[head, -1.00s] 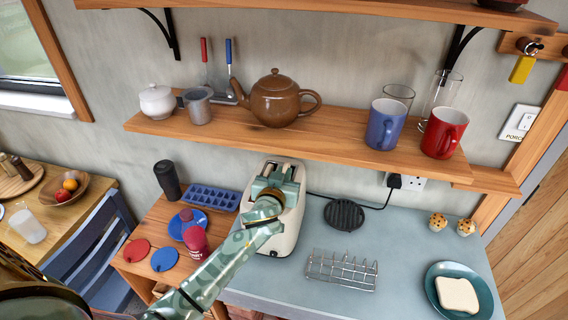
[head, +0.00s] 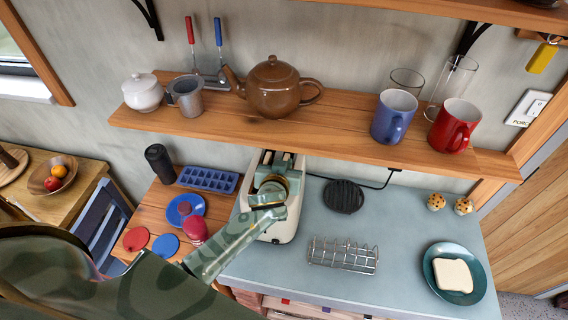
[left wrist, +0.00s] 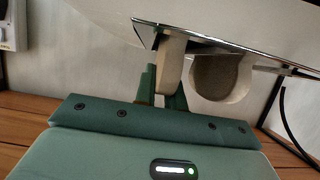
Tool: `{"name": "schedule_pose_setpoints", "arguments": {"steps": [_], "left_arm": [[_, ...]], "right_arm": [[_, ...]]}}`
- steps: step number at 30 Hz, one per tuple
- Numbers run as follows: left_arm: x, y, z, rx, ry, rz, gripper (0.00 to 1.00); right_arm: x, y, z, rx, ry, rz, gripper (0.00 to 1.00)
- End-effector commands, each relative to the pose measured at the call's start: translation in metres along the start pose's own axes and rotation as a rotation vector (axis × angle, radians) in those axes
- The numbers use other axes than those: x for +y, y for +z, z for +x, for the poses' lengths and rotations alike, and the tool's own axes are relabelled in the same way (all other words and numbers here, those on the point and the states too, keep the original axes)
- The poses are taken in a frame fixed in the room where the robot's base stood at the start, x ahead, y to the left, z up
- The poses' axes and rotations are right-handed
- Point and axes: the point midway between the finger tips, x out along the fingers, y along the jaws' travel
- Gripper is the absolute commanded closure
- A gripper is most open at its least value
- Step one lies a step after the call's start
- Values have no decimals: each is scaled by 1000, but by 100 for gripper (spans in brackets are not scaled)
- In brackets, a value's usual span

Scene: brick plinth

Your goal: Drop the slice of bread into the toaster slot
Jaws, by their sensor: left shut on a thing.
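The cream toaster (head: 283,228) stands on the blue-grey counter below the shelf. My left gripper (head: 270,188) is over it, pointing down, and hides part of its top. In the left wrist view, which is upside down, the fingers (left wrist: 162,92) are shut on a thin pale slice of bread (left wrist: 172,62). The slice's far edge meets the dark slot opening in the toaster top (left wrist: 235,32); how deep it sits is hard to tell. A rounded pale shape beside it is unclear. Another bread slice (head: 452,275) lies on a teal plate (head: 433,289). My right gripper is out of view.
A wire toast rack (head: 343,256) and a round black trivet (head: 343,196) stand right of the toaster. A blue ice tray (head: 208,179) and a dark red bottle (head: 196,230) are on its left. The shelf (head: 340,133) with a teapot and mugs hangs above.

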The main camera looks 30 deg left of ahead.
Motion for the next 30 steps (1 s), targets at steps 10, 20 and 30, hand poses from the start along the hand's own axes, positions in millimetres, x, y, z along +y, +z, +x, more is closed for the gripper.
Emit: {"name": "schedule_pose_setpoints", "arguments": {"steps": [10,20,30], "left_arm": [[0,2,1,0,0,0,67],[1,0,-19,-1,2,-2,67],[0,1,-96,-1,0,-3,67]], "right_arm": [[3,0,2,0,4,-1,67],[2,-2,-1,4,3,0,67],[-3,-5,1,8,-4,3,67]]}}
